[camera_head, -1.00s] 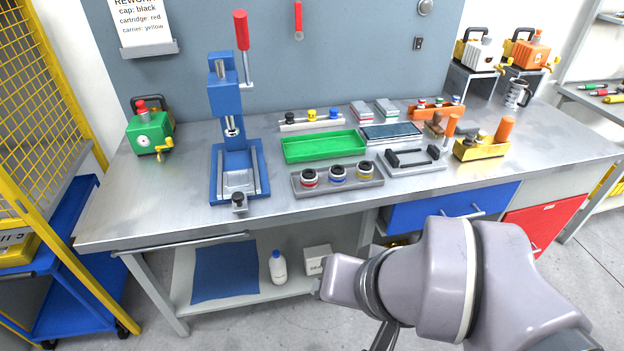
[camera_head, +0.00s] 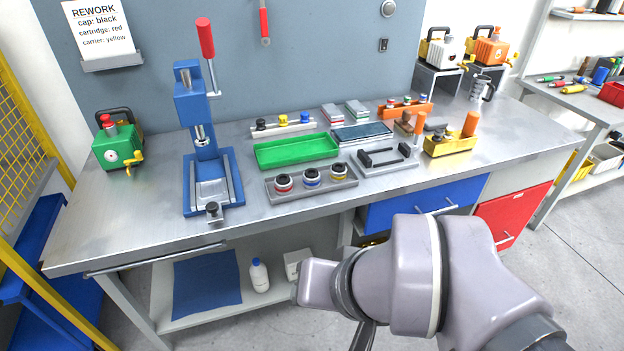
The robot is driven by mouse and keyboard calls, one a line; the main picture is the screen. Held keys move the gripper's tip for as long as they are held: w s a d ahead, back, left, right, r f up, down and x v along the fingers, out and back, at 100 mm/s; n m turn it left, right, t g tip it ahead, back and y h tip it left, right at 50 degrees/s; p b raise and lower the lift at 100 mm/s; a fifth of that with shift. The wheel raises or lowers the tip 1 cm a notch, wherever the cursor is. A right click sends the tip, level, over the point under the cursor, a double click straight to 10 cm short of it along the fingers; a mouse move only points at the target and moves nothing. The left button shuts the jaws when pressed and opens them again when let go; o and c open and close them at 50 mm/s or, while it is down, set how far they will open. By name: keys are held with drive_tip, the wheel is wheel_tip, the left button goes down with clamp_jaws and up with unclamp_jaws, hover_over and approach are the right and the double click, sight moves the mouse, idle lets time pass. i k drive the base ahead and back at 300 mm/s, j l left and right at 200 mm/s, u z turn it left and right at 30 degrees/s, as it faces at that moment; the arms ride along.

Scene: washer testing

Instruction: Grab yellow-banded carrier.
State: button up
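The yellow-banded carrier (camera_head: 339,171) is a small dark-topped ring with a yellow band. It stands upright at the right end of a grey three-place holder (camera_head: 312,190) near the front edge of the bench. A blue-banded carrier (camera_head: 311,176) is in the middle place and a red-banded carrier (camera_head: 283,183) is at the left. My arm shows at the lower right, in front of and below the bench top, apart from the carriers. A thin dark part shows under it at the bottom edge, but my gripper's fingers are not visible.
A green tray (camera_head: 296,151) lies behind the holder. A grey fixture with black handles (camera_head: 388,157) stands to its right, and a blue press (camera_head: 206,140) to its left. A yellow block with an orange cylinder (camera_head: 449,143) is farther right. The bench's front left is clear.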

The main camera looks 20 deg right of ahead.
sight(337, 177)
drive_tip(key=i+z, duration=0.25)
drive_tip(key=z, duration=0.2)
drive_tip(key=i+j+z, duration=0.2)
drive_tip(key=z, duration=0.25)
drive_tip(key=i+j+z, duration=0.25)
drive_tip(key=z, duration=0.2)
drive_tip(key=i+j+z, duration=0.15)
drive_tip(key=j+z, duration=0.15)
drive_tip(key=z, duration=0.15)
drive_tip(key=i+j+z, duration=0.1)
drive_tip(key=j+z, duration=0.35)
drive_tip(key=l, duration=0.1)
